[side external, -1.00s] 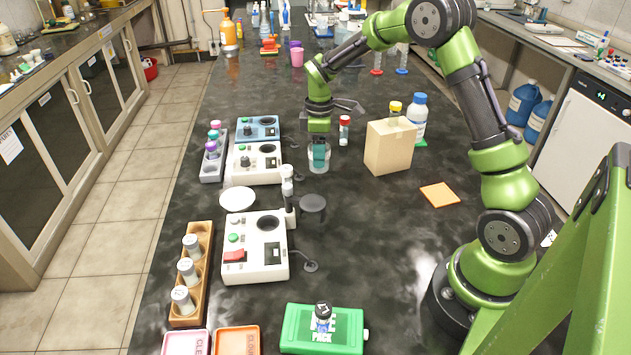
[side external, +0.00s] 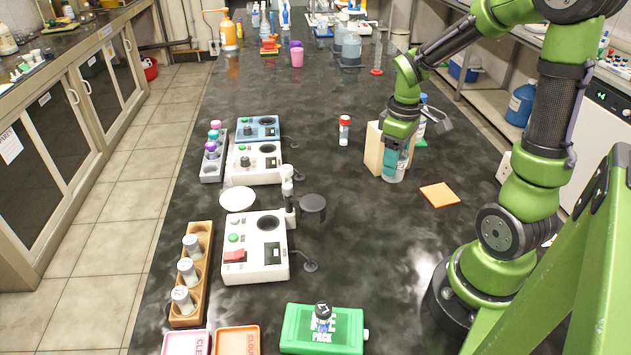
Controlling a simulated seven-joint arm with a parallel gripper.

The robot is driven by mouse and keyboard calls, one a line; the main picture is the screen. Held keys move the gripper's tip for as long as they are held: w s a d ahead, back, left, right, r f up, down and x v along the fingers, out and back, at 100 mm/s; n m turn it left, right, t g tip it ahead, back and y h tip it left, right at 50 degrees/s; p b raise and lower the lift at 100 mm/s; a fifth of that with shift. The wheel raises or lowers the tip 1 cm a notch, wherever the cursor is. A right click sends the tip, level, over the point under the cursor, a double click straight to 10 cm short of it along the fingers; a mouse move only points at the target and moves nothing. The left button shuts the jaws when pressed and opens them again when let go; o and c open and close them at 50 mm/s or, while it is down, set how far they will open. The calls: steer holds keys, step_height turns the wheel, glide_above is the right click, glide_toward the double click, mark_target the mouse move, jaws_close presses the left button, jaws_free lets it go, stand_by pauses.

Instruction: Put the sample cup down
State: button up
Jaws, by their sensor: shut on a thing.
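The sample cup (side external: 396,172) is a small clear cup at the right of the black bench, in front of the tan box. My gripper (side external: 396,157) points down and is shut on the cup. The cup is at or just above the bench; I cannot tell if its base touches. My gripper and the cup hide part of the box.
The tan box (side external: 373,150) stands just behind the cup, with a white bottle (side external: 421,122) behind it. An orange square (side external: 440,195) lies to the front right. A red-capped vial (side external: 344,131) stands to the left. White devices (side external: 255,250) line the left side. The bench middle is clear.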

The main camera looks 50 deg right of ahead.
steer(key=shift+s+a+f+m, duration=0.15)
steer(key=shift+s+f+m, duration=0.05)
steer(key=shift+s+m, duration=0.2)
steer(key=shift+f, duration=3.9)
steer(key=shift+f, duration=0.15)
steer(key=o, duration=1.1)
step_height(320, 180, up, 12)
steer(key=shift+a+r, duration=0.1)
steer(key=a+r+m+t, duration=0.1)
steer(key=a+r+t, duration=0.1)
steer(key=a, duration=0.3)
steer(key=s+a+r+m+t+y, duration=0.1)
steer(key=a+r+t, duration=0.1)
steer(key=a+r, duration=0.2)
steer(key=s+a+r+m+t+y, duration=0.1)
steer(key=a+r+m+t, duration=0.1)
steer(key=a, duration=0.6)
steer(key=shift+a+r+t, duration=0.15)
steer(key=shift+r+t, duration=0.35)
steer(key=shift+r, duration=0.35)
